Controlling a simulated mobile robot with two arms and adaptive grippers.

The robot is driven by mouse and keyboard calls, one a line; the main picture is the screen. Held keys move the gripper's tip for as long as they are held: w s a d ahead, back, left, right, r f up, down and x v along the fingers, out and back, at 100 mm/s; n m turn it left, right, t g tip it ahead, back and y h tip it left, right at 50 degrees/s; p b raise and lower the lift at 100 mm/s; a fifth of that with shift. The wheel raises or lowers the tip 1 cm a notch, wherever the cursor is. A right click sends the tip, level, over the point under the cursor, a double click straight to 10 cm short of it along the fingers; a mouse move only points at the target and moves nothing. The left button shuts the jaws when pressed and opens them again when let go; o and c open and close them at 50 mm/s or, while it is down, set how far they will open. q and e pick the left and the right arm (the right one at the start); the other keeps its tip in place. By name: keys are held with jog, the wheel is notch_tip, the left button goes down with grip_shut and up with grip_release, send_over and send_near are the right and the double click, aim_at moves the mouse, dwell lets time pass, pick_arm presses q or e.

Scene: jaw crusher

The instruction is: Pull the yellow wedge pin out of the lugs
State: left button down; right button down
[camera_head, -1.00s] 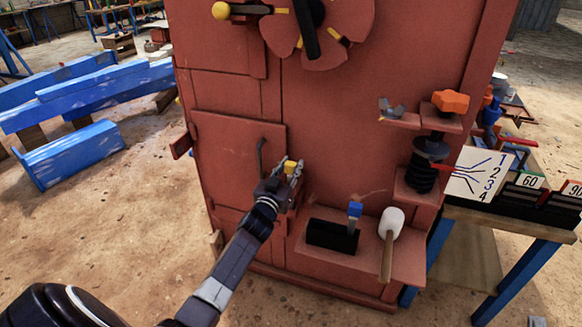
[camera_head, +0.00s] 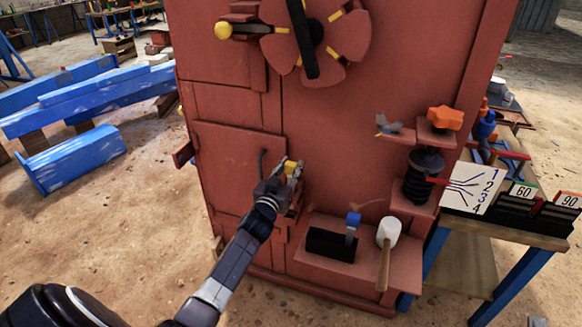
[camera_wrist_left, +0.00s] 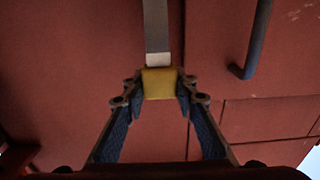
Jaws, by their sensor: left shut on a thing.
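The yellow wedge pin (camera_head: 291,167) is at the right edge of the small door on the red crusher. In the left wrist view its yellow head (camera_wrist_left: 159,83) sits between my fingertips, with a grey metal shank (camera_wrist_left: 156,30) running up from it. My left gripper (camera_head: 279,180) is shut on the yellow head, and it also shows in the left wrist view (camera_wrist_left: 159,90). The lugs are mostly hidden behind the gripper, so I cannot tell how much of the pin is inside them. My right gripper is not in view.
The door handle (camera_head: 262,162) is just left of the pin. A red shelf (camera_head: 310,262) to the lower right carries a black block (camera_head: 331,243) and a white mallet (camera_head: 388,233). A spring stack (camera_head: 424,176) stands further right.

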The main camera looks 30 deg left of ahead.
pick_arm(q)
jog(key=shift+r+p, duration=4.3)
jog(key=shift+r, duration=0.5)
jog(key=shift+f, duration=0.15)
jog(key=r+p+v, duration=0.1)
jog(key=p+v, duration=0.5)
jog(key=v, duration=0.6)
jog(key=shift+p, duration=0.3)
